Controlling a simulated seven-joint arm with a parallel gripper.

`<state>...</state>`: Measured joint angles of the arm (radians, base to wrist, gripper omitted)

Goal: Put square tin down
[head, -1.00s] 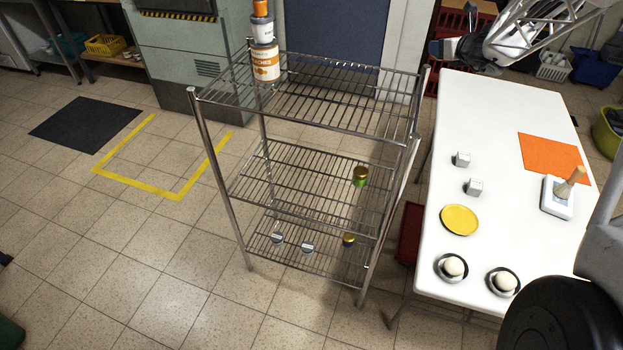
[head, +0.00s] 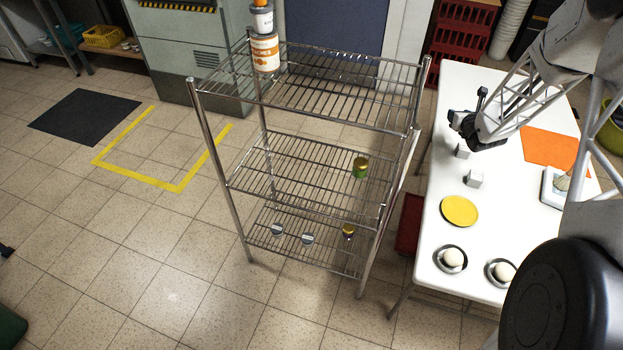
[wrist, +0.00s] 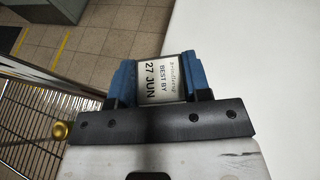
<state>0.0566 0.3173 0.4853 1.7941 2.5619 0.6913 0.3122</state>
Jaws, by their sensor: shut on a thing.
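My gripper (head: 466,122) is shut on a square tin (wrist: 158,78), held between the blue fingers in the wrist view (wrist: 160,82). The tin's face carries a printed label reading "BEST BY 27 JUN". Whether the held tin touches anything is not clear.
A yellow disc (head: 459,211), two dark dishes with white balls (head: 451,258) and an orange sheet (head: 549,148) are on the table. Bare table lies left of the yellow disc.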

